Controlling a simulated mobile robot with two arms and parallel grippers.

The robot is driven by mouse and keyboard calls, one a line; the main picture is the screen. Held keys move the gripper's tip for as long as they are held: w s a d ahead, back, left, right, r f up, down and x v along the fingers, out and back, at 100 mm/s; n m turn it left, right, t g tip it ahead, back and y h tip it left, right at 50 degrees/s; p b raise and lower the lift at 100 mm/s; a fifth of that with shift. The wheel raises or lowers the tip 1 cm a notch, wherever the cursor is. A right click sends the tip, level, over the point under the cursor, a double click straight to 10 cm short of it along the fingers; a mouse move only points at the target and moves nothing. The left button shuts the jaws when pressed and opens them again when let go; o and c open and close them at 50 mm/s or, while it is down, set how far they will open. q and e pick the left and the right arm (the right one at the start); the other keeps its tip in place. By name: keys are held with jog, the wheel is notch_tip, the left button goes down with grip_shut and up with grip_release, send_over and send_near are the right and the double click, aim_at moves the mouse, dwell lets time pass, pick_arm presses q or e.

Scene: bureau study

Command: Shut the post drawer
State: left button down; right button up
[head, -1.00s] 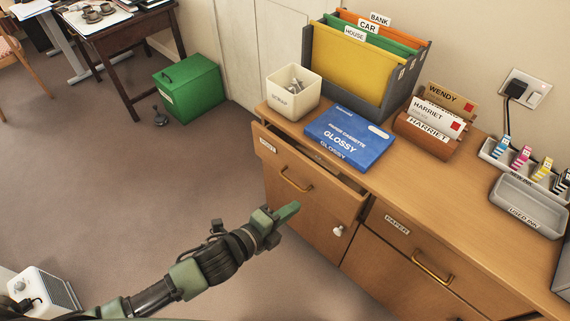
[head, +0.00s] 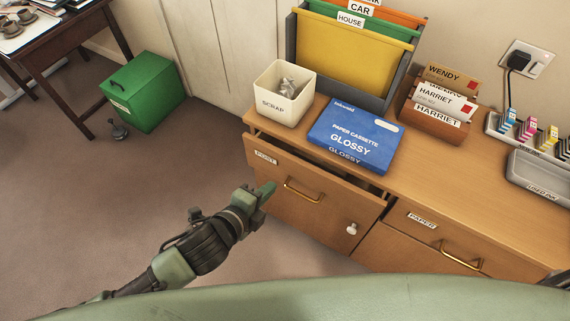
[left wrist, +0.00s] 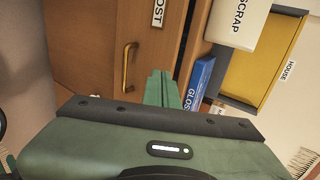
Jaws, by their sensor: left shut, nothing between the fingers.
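The post drawer (head: 330,198), a wooden front labelled POST with a brass handle (head: 302,191), stands partly open at the left end of the sideboard. A dark gap shows behind its top edge.
On the sideboard top (head: 420,165) are a scrap bin (head: 283,100), a blue paper cassette box (head: 352,135), a file holder (head: 355,55) and a letter rack (head: 435,118). The paper drawer (head: 410,247) is at right. A green box (head: 143,90) stands on the floor at left.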

pick_arm(q)
send_near(293, 163)
notch_tip(293, 163, down, 3)
jog(key=w+d, duration=0.2)
jog(key=w, duration=0.1)
jog(key=shift+w+d, duration=0.3)
jog(key=shift+w, duration=0.05)
jog(key=shift+w+d, duration=0.25)
jog(key=shift+w, duration=0.15)
pick_arm(e)
jog(key=shift+w+a+f, duration=0.1)
jog(key=shift+w+a, duration=0.5)
jog(key=shift+w, duration=0.15)
jog(key=shift+s+d, duration=0.1)
